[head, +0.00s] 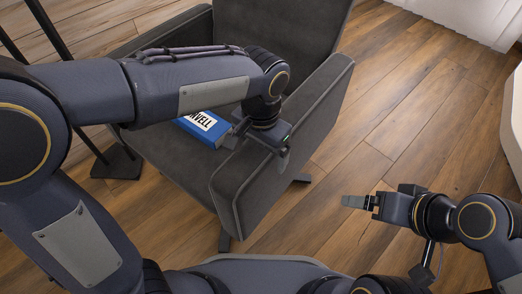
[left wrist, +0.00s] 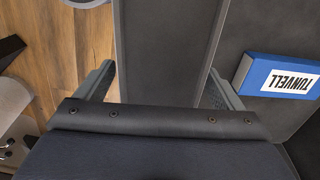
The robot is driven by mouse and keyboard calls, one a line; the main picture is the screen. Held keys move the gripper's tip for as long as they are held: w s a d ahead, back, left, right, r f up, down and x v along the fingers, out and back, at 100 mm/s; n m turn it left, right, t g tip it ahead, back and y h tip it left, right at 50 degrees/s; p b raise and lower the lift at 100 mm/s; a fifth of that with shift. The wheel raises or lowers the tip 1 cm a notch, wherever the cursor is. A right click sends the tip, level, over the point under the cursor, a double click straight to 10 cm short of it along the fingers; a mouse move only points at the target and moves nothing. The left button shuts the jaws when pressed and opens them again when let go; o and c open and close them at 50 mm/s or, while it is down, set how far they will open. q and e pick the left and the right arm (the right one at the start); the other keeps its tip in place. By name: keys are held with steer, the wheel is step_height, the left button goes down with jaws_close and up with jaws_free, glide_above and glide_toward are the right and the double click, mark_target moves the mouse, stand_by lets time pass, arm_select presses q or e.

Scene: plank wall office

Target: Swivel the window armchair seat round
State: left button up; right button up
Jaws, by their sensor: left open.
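The dark grey armchair (head: 285,38) stands in front of me, its backrest at the far side. A blue box or book (head: 205,128) with a white label lies on its seat; it also shows in the left wrist view (left wrist: 282,82). My left gripper (head: 261,143) is open at the top of the chair's right-hand armrest (head: 255,190). In the left wrist view, the armrest (left wrist: 165,45) runs between the two spread fingers (left wrist: 163,88), with a gap at the left finger. My right gripper (head: 360,202) is empty over the floor, right of the chair; its jaw opening is unclear.
A black stand with a square base (head: 117,163) is on the floor left of the chair. Wooden floor (head: 395,125) is clear to the chair's right. White furniture or wall (head: 465,20) is at the upper right.

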arm_select(q)
steer(key=c, duration=1.4)
steer(key=shift+d+r, duration=0.1)
steer(key=shift+d, duration=0.05)
